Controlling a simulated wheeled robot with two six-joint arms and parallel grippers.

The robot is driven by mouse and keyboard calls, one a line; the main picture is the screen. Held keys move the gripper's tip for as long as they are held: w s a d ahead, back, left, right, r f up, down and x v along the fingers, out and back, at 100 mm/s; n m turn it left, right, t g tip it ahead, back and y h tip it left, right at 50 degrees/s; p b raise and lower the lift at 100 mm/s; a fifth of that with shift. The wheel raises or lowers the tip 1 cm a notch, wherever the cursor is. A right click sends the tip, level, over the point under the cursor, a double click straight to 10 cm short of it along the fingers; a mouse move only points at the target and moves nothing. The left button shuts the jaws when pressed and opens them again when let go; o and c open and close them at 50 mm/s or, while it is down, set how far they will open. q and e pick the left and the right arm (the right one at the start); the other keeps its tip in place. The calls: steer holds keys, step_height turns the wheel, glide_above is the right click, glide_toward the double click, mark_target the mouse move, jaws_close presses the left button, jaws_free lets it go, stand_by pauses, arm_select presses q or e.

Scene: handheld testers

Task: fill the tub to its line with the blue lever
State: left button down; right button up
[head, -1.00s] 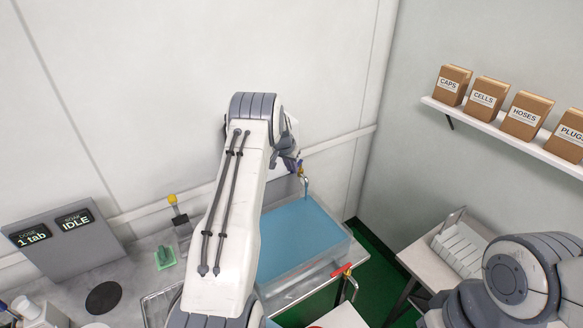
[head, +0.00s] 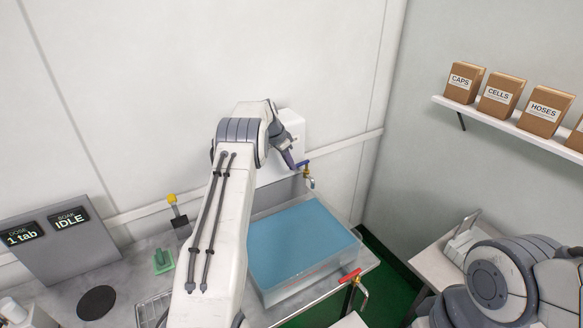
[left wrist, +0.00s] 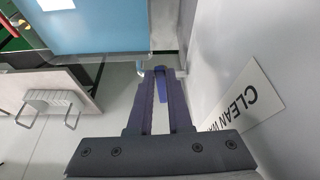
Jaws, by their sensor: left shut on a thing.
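The clear tub (head: 312,290) stands on the counter with blue water (head: 300,240) high inside it. Its fill line cannot be made out. The blue lever (head: 303,163) is on top of the tap. My left gripper (head: 297,164) is shut on the lever. In the left wrist view the blue lever (left wrist: 161,88) lies between the fingers of my left gripper (left wrist: 158,78). My right gripper is out of view; only its arm shows at the lower right.
A second tap with a red lever (head: 350,275) is by the tub's front right corner. A yellow-topped fitting (head: 172,199), a green item (head: 162,260) and a display panel (head: 50,243) are at left. A shelf (head: 510,127) holds labelled boxes. A "CLEAN WA..." sign (left wrist: 245,100) shows.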

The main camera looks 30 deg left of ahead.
arm_select(q)
steer(key=shift+w+a+m, duration=0.1)
steer(key=shift+a+m, duration=0.3)
steer(key=shift+m, duration=0.1)
steer(key=c, duration=0.8)
jaws_free()
steer(key=shift+c, duration=0.2)
steer(key=shift+r, duration=0.15)
steer(key=b+v, duration=0.2)
steer(key=v, duration=0.8)
steer(key=shift+a+r, duration=0.15)
steer(key=shift+a, duration=0.05)
